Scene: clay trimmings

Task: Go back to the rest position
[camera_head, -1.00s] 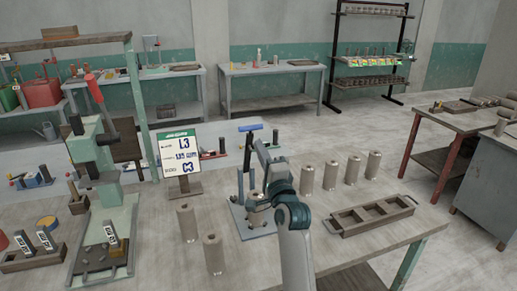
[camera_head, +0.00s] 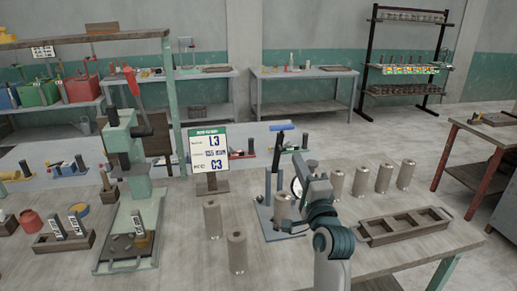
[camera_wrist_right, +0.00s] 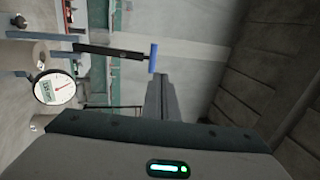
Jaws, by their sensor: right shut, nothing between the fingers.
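My right arm comes in from the bottom of the head view and stands in front of the blue gauge stand's right side. My right gripper (camera_head: 301,165) is at the arm's far end there, small and partly hidden. In the right wrist view its fingers (camera_wrist_right: 161,94) are together with nothing between them. The gauge stand (camera_head: 265,215) holds a clay cylinder (camera_head: 282,206). Its round white dial (camera_wrist_right: 55,89) shows at the left of the wrist view, apart from the fingers. My left gripper is not in view.
Two clay cylinders (camera_head: 212,219) stand left of my arm and several (camera_head: 361,181) behind it to the right. A compartmented wooden tray (camera_head: 405,226) lies at the right. A green press (camera_head: 130,190) and a sign (camera_head: 209,153) stand to the left.

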